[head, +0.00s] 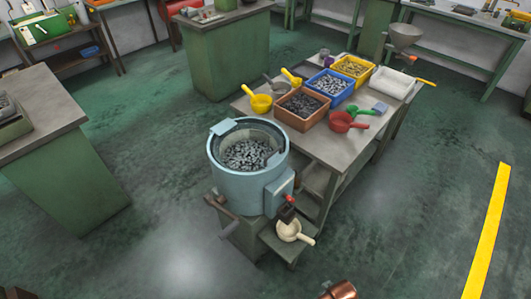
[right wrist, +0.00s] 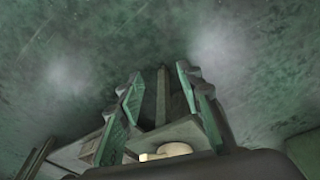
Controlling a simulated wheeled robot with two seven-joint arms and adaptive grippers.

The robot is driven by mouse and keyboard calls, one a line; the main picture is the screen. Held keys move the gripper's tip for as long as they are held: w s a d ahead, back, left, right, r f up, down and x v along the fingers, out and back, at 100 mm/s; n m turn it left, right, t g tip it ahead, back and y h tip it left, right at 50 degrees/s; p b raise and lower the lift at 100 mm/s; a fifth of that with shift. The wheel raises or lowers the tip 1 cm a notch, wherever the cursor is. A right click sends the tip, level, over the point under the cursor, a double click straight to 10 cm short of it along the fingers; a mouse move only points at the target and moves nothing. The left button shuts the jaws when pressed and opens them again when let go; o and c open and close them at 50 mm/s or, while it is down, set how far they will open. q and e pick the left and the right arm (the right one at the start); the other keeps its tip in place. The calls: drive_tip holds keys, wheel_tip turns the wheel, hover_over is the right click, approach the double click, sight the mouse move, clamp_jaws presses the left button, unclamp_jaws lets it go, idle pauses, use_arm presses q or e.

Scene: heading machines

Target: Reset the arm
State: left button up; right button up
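My right gripper (right wrist: 159,74) shows in the right wrist view with its two fingers spread apart and nothing between the tips. Beyond the fingers, low in that view, are a small shelf (right wrist: 180,134) and part of a cream scoop (right wrist: 172,149). In the head view the cream scoop (head: 289,231) rests on the small shelf (head: 290,252) at the front of the blue-grey bowl machine (head: 235,182). Neither gripper shows in the head view. My left gripper is out of sight.
The bowl machine holds many grey metal parts (head: 248,154). Behind it a table (head: 335,150) carries brown (head: 293,119), blue (head: 317,93) and yellow (head: 364,74) bins and several scoops. A green cabinet (head: 75,180) stands left. Open floor lies right, towards a yellow line (head: 489,232).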

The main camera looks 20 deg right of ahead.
drive_tip(key=s+f+p, duration=0.1)
drive_tip(key=s+f, duration=0.4)
drive_tip(key=f, duration=0.3)
drive_tip(key=s+a+f+g+p, duration=0.1)
drive_tip(key=s+f, duration=0.3)
drive_tip(key=f, duration=0.4)
drive_tip(key=s+f+p, duration=0.1)
drive_tip(key=s+f, duration=0.4)
drive_tip(key=f, duration=0.4)
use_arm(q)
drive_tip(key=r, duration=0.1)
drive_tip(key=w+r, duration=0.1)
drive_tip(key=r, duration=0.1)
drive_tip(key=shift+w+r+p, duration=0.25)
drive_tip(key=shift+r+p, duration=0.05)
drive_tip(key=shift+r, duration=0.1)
use_arm(e)
drive_tip(key=s+f+n, duration=0.1)
drive_tip(key=s+f, duration=0.3)
drive_tip(key=s, duration=0.6)
drive_tip(key=shift+g, duration=0.3)
